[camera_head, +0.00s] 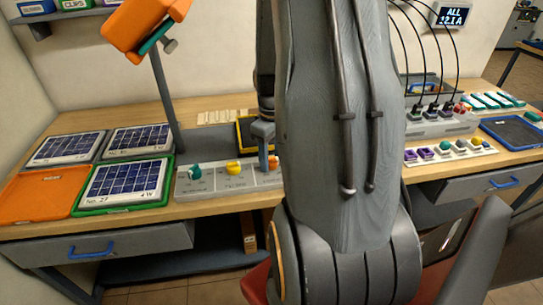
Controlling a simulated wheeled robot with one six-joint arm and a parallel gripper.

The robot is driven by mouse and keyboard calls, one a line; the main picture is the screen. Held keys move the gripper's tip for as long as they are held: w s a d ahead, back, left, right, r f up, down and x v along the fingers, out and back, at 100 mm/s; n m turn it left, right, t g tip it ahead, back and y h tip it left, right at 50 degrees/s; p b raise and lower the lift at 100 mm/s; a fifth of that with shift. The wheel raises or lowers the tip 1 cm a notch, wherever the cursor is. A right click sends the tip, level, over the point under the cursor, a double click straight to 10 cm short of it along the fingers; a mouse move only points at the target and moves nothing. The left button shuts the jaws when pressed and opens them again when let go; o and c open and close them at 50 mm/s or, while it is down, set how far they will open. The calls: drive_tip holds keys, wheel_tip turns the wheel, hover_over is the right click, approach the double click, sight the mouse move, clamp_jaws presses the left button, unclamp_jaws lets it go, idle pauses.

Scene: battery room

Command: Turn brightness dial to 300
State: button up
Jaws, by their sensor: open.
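A light grey control panel (226,182) lies on the wooden workbench, left of my large arm link. It carries a teal knob (195,172), a yellow knob (233,168) and an orange knob (273,161). The printed labels and scale marks are too small to read, so I cannot tell which knob is the brightness dial or its setting. My gripper (267,160) points down at the orange knob, with a finger just left of it. It is open; whether it touches the knob is unclear. My arm hides the panel's right end.
Small solar panels (140,139) and an orange tray (42,193) fill the bench's left. An orange lamp (145,25) on a grey post rises behind. Right of my arm stand a knobbed strip (450,150), a cabled unit (437,122) and a dark blue tray (513,131).

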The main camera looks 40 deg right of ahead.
drive_tip(key=shift+f, duration=0.1)
drive_tip(key=c, duration=1.1)
drive_tip(key=shift+o, duration=0.3)
drive_tip(key=shift+m, duration=0.3)
drive_tip(key=m+p, duration=0.1)
drive_tip(key=m, duration=0.3)
drive_tip(key=shift+m, duration=0.3)
drive_tip(key=m, duration=0.5)
drive_tip(key=shift+m, duration=0.3)
drive_tip(key=m, duration=1.2)
drive_tip(key=shift+w+m, duration=0.1)
drive_tip(key=shift+m, duration=0.3)
